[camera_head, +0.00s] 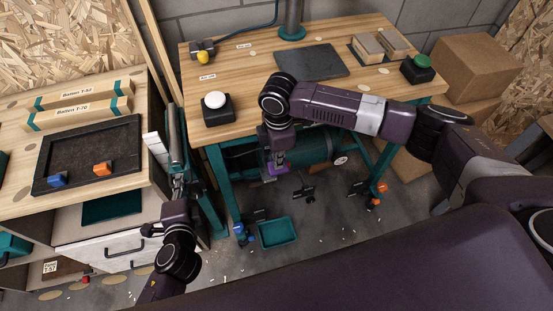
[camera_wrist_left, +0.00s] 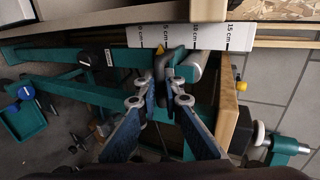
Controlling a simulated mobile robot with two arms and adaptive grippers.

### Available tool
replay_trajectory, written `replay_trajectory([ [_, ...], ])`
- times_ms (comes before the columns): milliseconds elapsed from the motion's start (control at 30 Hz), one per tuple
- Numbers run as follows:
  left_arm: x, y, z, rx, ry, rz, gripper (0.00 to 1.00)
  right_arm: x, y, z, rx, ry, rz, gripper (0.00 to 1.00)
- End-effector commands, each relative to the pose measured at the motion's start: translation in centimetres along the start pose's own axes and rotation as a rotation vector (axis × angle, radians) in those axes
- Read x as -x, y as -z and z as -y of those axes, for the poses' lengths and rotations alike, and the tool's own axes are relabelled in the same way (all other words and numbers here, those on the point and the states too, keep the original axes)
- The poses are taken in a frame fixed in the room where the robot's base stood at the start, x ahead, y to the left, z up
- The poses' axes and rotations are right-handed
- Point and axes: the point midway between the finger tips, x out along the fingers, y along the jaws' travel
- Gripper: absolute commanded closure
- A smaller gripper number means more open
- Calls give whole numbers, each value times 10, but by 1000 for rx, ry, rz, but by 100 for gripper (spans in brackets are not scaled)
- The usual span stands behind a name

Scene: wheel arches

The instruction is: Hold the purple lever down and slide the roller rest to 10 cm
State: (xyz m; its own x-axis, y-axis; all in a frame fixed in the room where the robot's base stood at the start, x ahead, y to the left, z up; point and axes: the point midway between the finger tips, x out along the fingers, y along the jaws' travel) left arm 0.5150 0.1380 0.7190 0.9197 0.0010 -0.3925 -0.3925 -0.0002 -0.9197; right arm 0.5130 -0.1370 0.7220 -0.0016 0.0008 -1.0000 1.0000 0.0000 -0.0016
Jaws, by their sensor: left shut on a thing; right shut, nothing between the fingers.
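The roller rest (camera_head: 176,135) is a teal stand with a grey roller, between the left bench and the middle workbench. Its dark handle (camera_wrist_left: 161,64) shows in the left wrist view, just in front of the white scale (camera_wrist_left: 215,38) marked 5, 10 and 15 cm, around the 5 cm mark. The exact reading is unclear. My left gripper (camera_head: 178,185) is shut on this handle; its fingers also show in the left wrist view (camera_wrist_left: 168,85). The purple lever (camera_head: 267,173) is below the workbench's front edge. My right gripper (camera_head: 279,161) is shut and empty at the lever, partly hiding it; contact is unclear.
The workbench (camera_head: 235,127) carries a white push button (camera_head: 215,100), a green button (camera_head: 418,66) and a dark plate. A teal tray (camera_head: 277,233) lies on the floor. A black tray (camera_head: 95,150) with orange and blue pieces sits on the left bench. Cardboard boxes stand right.

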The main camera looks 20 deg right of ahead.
Motion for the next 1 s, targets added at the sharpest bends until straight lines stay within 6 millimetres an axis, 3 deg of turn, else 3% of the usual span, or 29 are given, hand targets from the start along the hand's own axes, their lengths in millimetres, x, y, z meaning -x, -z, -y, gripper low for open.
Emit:
replay_trajectory([
  [1000,16,0,43,1,9,0,100,0,-1,0,-1,0,1,100],
])
